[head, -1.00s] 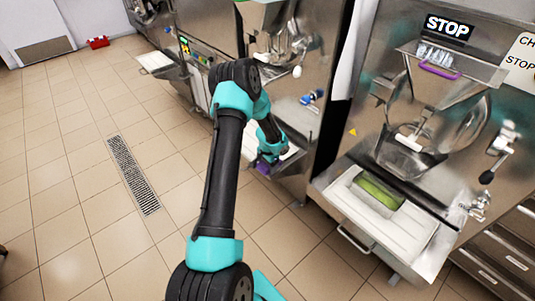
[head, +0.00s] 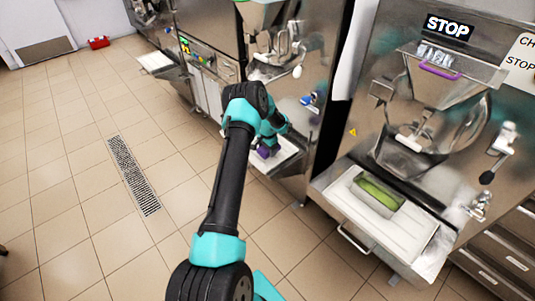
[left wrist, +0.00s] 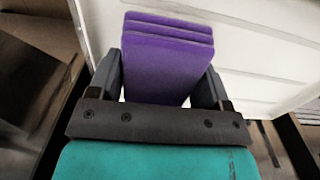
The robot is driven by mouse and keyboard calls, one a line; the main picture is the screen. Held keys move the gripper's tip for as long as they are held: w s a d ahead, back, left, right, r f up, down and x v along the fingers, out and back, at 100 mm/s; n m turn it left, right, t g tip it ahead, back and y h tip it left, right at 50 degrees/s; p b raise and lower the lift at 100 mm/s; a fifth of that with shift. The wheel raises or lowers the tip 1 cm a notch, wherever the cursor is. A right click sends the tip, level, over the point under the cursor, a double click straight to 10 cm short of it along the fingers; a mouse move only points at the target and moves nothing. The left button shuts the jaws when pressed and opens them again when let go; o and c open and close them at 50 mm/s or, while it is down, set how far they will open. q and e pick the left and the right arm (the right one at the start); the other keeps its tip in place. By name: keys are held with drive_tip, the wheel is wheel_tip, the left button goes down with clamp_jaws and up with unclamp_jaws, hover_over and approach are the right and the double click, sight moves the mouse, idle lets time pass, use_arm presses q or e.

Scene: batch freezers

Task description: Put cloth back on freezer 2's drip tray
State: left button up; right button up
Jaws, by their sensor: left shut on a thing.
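A folded purple cloth (left wrist: 168,62) is held between the two fingers of my left gripper (left wrist: 158,84) in the left wrist view. In the head view, the cloth (head: 264,152) shows small beside my left gripper (head: 270,143), at the middle freezer's (head: 290,70) front. The white drip tray (left wrist: 265,45) lies under and beyond the cloth in the left wrist view. In the head view, part of that tray (head: 286,151) shows at the gripper's right. I cannot tell whether the cloth touches the tray. My right gripper is not in view.
The nearer freezer (head: 430,130) at the right has a STOP sign and its own white tray (head: 350,205) holding a container with green contents (head: 380,193). A floor drain (head: 133,175) lies in the open tiled floor at left. A red object (head: 98,42) lies far back.

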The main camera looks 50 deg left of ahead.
use_arm(q)
drive_tip(key=shift+w+a+f, duration=0.15)
drive_tip(key=shift+f, duration=1.6)
drive_tip(key=shift+f, duration=0.15)
drive_tip(key=o, duration=0.9)
wheel_tip(320, 180, up, 12)
drive_tip(key=shift+r, duration=0.2)
